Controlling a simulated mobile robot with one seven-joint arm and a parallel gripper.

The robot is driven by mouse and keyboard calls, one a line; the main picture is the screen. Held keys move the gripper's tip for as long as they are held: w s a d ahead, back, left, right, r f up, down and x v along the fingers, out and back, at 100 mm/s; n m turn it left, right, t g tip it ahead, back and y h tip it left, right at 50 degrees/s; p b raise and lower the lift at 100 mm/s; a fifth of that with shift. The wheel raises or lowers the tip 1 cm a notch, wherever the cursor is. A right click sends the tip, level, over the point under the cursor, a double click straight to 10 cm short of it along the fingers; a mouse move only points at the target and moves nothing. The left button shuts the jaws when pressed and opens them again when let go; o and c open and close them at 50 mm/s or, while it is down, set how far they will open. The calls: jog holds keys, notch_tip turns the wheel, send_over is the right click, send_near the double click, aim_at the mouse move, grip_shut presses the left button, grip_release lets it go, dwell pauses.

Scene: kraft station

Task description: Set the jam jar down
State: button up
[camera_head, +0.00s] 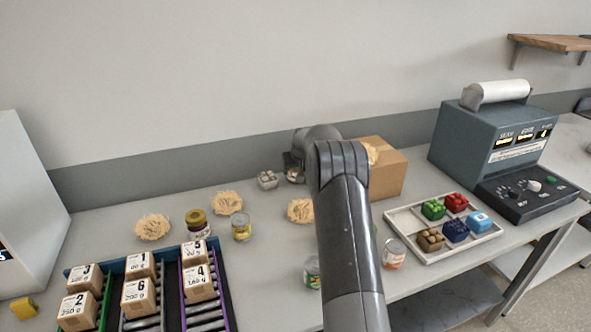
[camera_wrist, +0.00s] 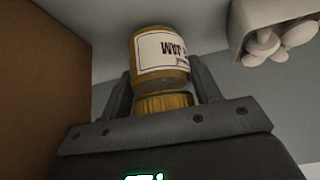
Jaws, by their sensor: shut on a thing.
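The jam jar (camera_wrist: 160,58) shows in the wrist view, with a white label and a gold lid (camera_wrist: 162,104). It appears upside down in that picture, its lid end toward my gripper. My gripper (camera_wrist: 162,92) is shut on the jar near the lid, a finger on each side. The jar's far end is close to the grey counter surface; I cannot tell whether it touches. In the head view my arm hides the jar and most of the gripper.
A cardboard box (camera_head: 388,168) stands close by; its brown side (camera_wrist: 40,70) fills the wrist view's left. A small carton with pale round things (camera_wrist: 275,35) is on the other side. Tins, straw-coloured nests (camera_head: 228,203), a white tray (camera_head: 458,250) and numbered boxes crowd the counter.

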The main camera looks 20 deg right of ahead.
jog(key=o, duration=1.3)
jog(key=shift+f, duration=0.15)
jog(key=shift+o, duration=0.2)
